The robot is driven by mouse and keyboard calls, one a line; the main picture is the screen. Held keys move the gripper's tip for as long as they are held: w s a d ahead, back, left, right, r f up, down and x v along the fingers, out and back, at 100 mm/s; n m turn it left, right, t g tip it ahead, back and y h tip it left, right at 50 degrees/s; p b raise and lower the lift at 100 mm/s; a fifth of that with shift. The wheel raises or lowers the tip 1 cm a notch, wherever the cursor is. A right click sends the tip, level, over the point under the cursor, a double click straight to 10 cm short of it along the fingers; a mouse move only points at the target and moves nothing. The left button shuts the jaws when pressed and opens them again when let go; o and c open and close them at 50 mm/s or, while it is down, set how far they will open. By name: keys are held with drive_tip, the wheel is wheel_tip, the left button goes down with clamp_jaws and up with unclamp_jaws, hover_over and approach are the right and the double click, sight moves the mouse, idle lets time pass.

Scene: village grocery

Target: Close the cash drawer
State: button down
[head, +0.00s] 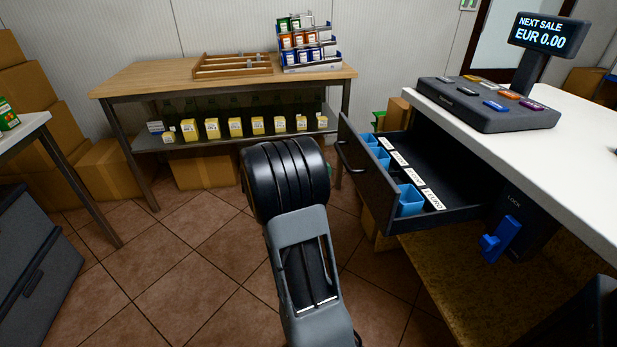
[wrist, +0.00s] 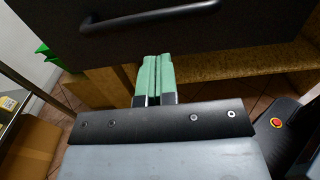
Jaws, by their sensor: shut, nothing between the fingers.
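The cash drawer (head: 405,217) stands pulled out from under the white counter at the right of the head view. Blue cups and white labels show inside it. Its dark front with a bar handle (head: 349,158) faces left; the front (wrist: 240,45) and the handle (wrist: 150,17) also fill the top of the wrist view. My gripper (wrist: 154,78) is shut and empty, its green fingertips together just below or in front of the drawer front's lower edge. Whether they touch it I cannot tell. In the head view my arm hides the gripper. A blue lock lever (head: 502,238) sits below the counter.
The white counter (head: 575,140) carries a register keypad (head: 485,108) and a display reading EUR 0.00. A wooden shelf (head: 470,270) lies below the drawer. A wooden table (head: 150,78) with bottles stands behind. Tiled floor is free to the left of my arm.

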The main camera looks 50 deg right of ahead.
sight(356, 166)
drive_tip(key=b+x, duration=0.2)
drive_tip(key=x, duration=0.4)
drive_tip(key=shift+f, duration=0.1)
drive_tip(key=shift+s+d, duration=0.25)
drive_tip(key=shift+d, duration=0.1)
drive_tip(key=shift+d, duration=0.1)
